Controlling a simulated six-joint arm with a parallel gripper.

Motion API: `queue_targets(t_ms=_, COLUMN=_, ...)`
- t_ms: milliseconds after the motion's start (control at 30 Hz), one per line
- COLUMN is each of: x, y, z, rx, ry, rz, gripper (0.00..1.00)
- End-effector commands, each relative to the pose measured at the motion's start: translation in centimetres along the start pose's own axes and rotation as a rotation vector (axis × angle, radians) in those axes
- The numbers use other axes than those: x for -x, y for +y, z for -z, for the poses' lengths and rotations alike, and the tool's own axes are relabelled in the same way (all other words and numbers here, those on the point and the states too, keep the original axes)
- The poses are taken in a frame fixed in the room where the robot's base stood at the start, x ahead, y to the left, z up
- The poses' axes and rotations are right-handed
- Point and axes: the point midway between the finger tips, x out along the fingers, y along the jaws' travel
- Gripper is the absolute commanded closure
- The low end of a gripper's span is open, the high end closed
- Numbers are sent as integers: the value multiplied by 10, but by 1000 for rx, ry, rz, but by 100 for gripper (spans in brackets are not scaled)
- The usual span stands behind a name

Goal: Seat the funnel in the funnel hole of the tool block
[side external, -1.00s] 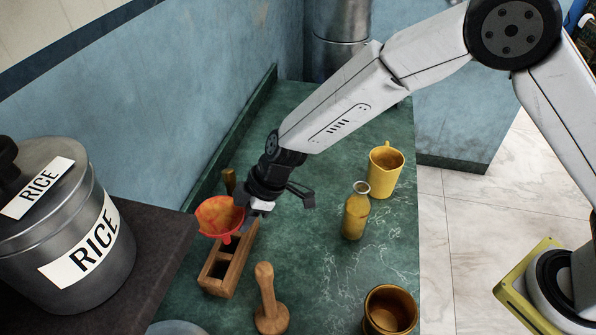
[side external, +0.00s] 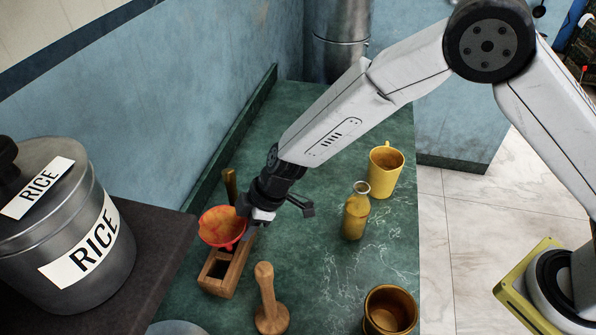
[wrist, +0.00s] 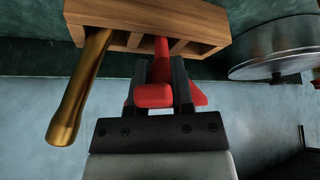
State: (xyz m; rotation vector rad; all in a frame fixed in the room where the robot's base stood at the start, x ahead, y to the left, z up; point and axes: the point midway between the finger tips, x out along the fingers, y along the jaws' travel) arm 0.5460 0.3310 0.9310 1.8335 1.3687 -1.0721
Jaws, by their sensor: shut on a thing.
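The red funnel (side external: 222,228) has its wide mouth up, over the far end of the wooden tool block (side external: 217,285). My gripper (side external: 250,225) is shut on the funnel at its right side. In the wrist view my gripper (wrist: 160,78) has its fingers on either side of the red funnel (wrist: 155,96). The red spout meets the open edge of the tool block (wrist: 150,14) there; I cannot tell how deep it sits. A brass-coloured handle (wrist: 80,88) stands in another opening of the block. The nearer opening looks empty.
A wooden pestle (side external: 268,300) stands right of the block. A yellow bottle (side external: 355,215), a yellow mug (side external: 385,172) and a brown pot (side external: 389,312) stand further right. A RICE canister (side external: 62,230) is at left.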

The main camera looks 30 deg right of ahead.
Motion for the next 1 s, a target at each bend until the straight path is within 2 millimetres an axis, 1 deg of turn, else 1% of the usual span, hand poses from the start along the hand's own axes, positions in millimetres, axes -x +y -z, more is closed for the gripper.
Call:
queue_targets(t_ms=500, x=-14, y=0, z=-8, rx=-1, ry=0, rz=0, gripper=100)
queue_targets(t_ms=1000, x=-16, y=0, z=-9, rx=1, ry=0, rz=0, gripper=100)
